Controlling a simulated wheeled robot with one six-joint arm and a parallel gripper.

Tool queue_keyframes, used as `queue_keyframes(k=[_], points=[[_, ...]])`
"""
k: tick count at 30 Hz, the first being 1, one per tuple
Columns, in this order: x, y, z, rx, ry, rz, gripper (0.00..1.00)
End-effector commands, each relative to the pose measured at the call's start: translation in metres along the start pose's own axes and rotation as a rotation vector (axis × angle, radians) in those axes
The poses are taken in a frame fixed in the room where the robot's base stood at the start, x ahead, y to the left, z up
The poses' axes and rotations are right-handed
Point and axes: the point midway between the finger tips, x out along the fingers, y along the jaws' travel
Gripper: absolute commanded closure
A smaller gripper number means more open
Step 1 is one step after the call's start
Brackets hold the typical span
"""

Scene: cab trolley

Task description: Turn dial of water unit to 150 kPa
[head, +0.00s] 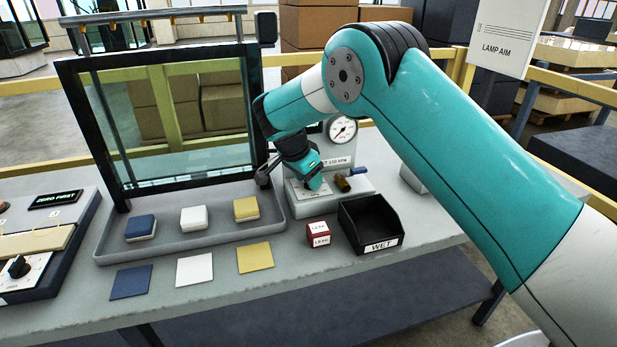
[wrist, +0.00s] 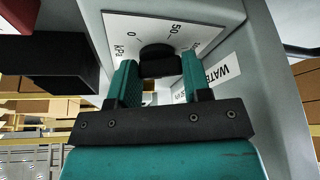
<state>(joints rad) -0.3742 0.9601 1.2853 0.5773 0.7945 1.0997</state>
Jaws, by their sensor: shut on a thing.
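The water unit (head: 327,203) is a light grey box on the bench, behind my arm. It carries a round white gauge (head: 342,129) with a label (head: 337,162) below that reads about 150 kPa. The gauge reading is too small to tell. In the wrist view the black dial (wrist: 158,52) sits on a white scale plate (wrist: 118,27) marked kPa, 0 and 50; further marks are hidden or cut off. My gripper (wrist: 159,68) has its teal fingers on either side of the dial, shut on it. In the head view my gripper (head: 314,182) hides the dial.
A brass fitting (head: 342,184) and a blue lever (head: 357,171) are close right of my gripper. A black WET bin (head: 385,244) and a red-and-white block (head: 318,235) stand in front. A framed glass pane (head: 168,125) and tray (head: 190,240) with sponge-like blocks are left.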

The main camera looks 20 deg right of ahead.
Motion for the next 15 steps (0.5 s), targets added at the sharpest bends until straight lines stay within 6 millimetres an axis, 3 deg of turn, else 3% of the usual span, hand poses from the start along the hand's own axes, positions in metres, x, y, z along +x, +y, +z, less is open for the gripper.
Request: queue_keyframes(k=[15], points=[[-0.0003,-0.0008,-0.0013,0.069,0.001,0.026,0.79]])
